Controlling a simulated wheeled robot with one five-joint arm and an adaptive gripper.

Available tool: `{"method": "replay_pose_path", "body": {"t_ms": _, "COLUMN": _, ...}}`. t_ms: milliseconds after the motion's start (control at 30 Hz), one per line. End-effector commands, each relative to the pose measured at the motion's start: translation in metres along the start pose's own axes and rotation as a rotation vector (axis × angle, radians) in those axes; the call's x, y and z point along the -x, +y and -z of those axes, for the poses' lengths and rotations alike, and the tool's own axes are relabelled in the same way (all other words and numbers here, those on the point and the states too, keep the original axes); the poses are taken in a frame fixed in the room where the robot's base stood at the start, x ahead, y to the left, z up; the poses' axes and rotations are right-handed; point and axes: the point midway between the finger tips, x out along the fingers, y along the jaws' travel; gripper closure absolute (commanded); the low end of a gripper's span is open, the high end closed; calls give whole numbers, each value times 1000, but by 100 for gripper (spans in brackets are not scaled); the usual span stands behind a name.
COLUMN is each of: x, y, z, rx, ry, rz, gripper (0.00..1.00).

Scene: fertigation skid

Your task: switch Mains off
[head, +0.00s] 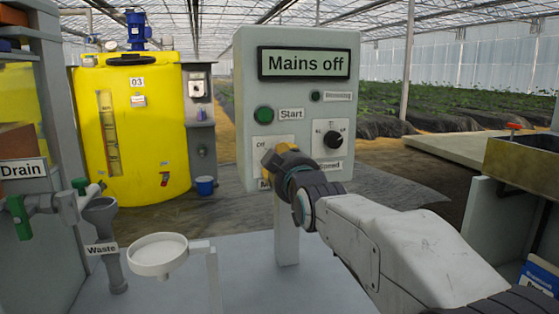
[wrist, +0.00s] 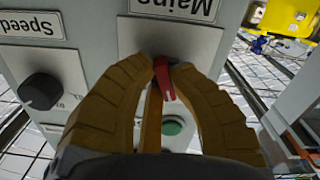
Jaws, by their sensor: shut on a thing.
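The grey control panel (head: 297,100) stands upright ahead of me, and its display (head: 304,64) reads "Mains off". The red Mains switch handle (wrist: 165,82) shows in the wrist view, slightly slanted, below the upside-down "Mains" label (wrist: 180,8). My gripper (wrist: 168,66) is shut on this handle, with one yellow finger on each side. In the head view my gripper (head: 273,158) covers the switch at the panel's lower left, so the handle is hidden there. An "Off" mark shows just above it.
A green Start button (head: 263,115) sits above my gripper and a black Speed knob (head: 333,139) to its right. A white funnel dish (head: 158,254) and the Drain valve (head: 50,204) stand at left. A yellow tank (head: 135,140) is behind.

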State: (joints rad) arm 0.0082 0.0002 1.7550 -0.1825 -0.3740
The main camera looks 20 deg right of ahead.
Motion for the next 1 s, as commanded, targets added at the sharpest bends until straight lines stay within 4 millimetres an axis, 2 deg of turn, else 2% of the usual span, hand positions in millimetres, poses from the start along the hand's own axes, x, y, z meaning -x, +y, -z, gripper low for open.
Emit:
{"method": "replay_pose_path", "body": {"t_ms": 200, "x": 0, "y": 0, "z": 5, "rx": 179, "ry": 11, "rz": -2, "gripper": 100}}
{"method": "replay_pose_path", "body": {"t_ms": 500, "x": 0, "y": 0, "z": 6, "rx": 348, "ry": 12, "rz": -2, "gripper": 100}}
{"method": "replay_pose_path", "body": {"t_ms": 1000, "x": 0, "y": 0, "z": 7, "rx": 429, "ry": 13, "rz": -3, "gripper": 100}}
